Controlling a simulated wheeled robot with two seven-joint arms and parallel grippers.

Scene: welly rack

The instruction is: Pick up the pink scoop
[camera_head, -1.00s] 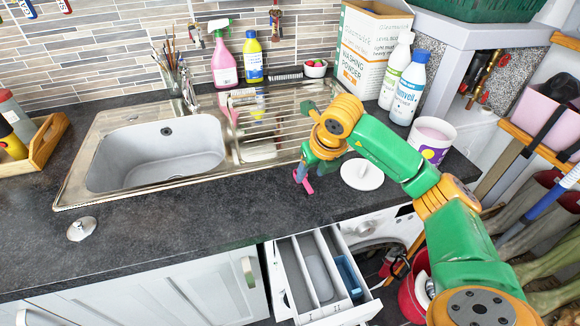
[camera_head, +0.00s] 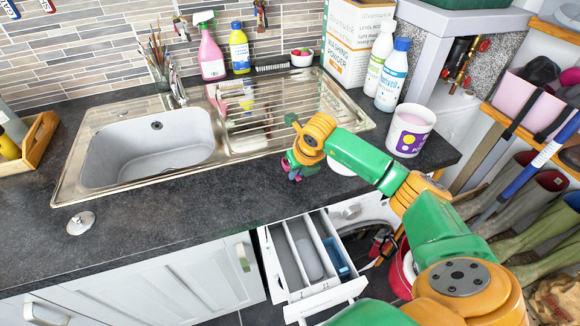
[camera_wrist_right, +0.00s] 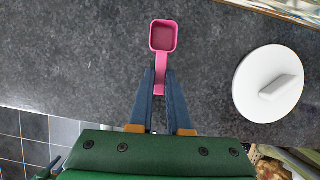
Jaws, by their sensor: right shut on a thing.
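The pink scoop (camera_wrist_right: 163,38) has a square cup and a straight handle. In the right wrist view my right gripper (camera_wrist_right: 161,82) is shut on its handle, with the cup sticking out beyond the fingertips. In the head view my right gripper (camera_head: 293,174) is low at the front part of the dark worktop, and only small pink bits of the scoop show around it. I cannot tell whether the scoop touches the worktop or is just above it. My left gripper is not in view.
A white round lid (camera_wrist_right: 268,84) lies right of the scoop. A white tub (camera_head: 410,131) stands farther right. The steel sink (camera_head: 150,150) and its drainer are behind and left. An open drawer (camera_head: 310,262) juts out below the worktop. The worktop's front left is mostly clear.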

